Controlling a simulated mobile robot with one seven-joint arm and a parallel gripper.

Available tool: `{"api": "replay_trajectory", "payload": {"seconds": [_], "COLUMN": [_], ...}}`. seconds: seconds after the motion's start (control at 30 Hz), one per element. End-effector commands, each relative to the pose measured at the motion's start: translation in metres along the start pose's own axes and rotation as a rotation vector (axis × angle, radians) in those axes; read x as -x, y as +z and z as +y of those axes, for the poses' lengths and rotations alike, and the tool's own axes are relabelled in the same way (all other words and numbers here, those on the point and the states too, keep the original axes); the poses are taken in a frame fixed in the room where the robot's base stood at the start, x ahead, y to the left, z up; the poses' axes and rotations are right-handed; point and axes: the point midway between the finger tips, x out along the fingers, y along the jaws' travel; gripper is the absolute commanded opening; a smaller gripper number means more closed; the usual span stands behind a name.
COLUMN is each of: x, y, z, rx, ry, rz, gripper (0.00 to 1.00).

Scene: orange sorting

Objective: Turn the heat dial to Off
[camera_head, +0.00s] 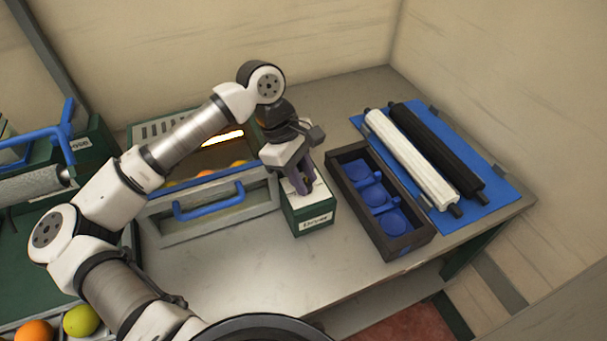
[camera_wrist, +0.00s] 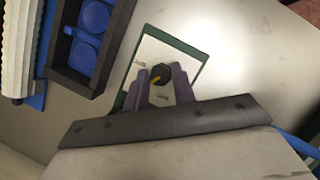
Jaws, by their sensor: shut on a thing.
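The heat dial is a small black knob (camera_wrist: 161,74) with a yellow pointer mark, on the white top plate of a green box (camera_head: 309,216). The box also shows in the wrist view (camera_wrist: 136,97). My gripper (camera_head: 298,187) points down over the box top. In the wrist view its two purple fingers (camera_wrist: 164,82) are shut on the knob, one on each side. The yellow mark points to the lower left in the wrist view. Small lettering on the plate is too blurred to read. In the head view the fingers hide the knob.
Left of the box is a grey heater with a blue handle (camera_head: 209,203), a glowing bar and orange fruit inside. Right of it is a dark tray (camera_head: 406,241) with blue cups. Beyond lie a white roller (camera_head: 411,158) and a black roller (camera_head: 437,150) on a blue mat (camera_head: 503,193).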

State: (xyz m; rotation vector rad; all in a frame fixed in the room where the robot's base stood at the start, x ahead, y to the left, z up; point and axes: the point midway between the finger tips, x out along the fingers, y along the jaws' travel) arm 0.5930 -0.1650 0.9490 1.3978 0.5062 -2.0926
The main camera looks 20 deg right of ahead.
Motion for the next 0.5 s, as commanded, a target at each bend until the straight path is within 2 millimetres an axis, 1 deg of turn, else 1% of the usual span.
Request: {"api": "replay_trajectory", "payload": {"seconds": [0.27,0.5], "x": [-0.0021,-0.0066], "y": [-0.0011,-0.0032], "z": [-0.0003,-0.0011], "rx": [0.027,0.141], "ry": [0.012,0.061], "rz": [0.000,0.003], "gripper": [0.03,0.03]}}
